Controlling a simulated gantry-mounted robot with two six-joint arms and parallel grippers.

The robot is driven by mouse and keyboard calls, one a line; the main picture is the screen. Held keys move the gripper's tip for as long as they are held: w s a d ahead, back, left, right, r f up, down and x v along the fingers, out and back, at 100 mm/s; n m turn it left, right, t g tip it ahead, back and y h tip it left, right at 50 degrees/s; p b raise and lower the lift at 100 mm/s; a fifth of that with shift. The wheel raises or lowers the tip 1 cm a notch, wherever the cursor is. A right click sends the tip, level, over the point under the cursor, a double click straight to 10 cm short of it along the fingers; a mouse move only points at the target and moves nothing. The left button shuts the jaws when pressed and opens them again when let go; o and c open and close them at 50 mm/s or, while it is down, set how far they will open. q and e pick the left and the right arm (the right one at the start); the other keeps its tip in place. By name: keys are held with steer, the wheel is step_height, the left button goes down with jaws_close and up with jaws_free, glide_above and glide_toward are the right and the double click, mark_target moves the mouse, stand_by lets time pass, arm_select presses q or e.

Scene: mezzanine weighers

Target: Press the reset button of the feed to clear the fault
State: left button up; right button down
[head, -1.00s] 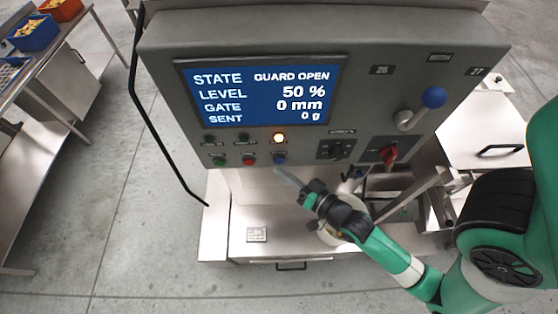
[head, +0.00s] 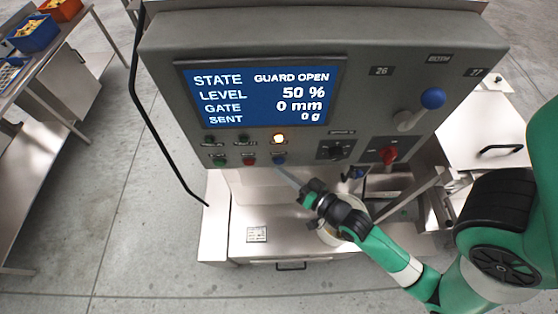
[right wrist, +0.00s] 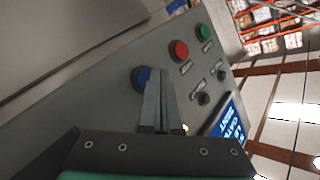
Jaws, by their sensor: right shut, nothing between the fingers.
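The feed's grey control panel (head: 400,75) has a row of green, red and blue buttons under its screen. The blue button (head: 279,159) is at the right end, under a lit amber lamp (head: 279,138). The labels are too small to read. My right gripper (head: 280,172) is shut and empty, its tips just below the blue button. In the right wrist view the blue button (right wrist: 141,77) shows beside the shut fingers (right wrist: 160,80), partly covered by them. I cannot tell whether they touch it. My left gripper is not in view.
The screen (head: 262,93) reads GUARD OPEN, level 50 %, gate 0 mm. The red button (head: 249,160) and green button (head: 219,160) sit to the left. A black knob (head: 335,150), a red switch (head: 387,155) and a blue-knobbed lever (head: 432,98) are to the right.

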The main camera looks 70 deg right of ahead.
steer(key=shift+w+d, duration=0.1)
steer(key=shift+d, duration=0.15)
steer(key=shift+w+d+b, duration=0.15)
steer(key=shift+d+b, duration=0.25)
steer(key=shift+b, duration=0.15)
stand_by(0.7)
steer(key=p, duration=0.2)
steer(key=a+p, duration=0.1)
steer(key=p, duration=0.1)
steer(key=shift+s+a, duration=0.3)
stand_by(0.5)
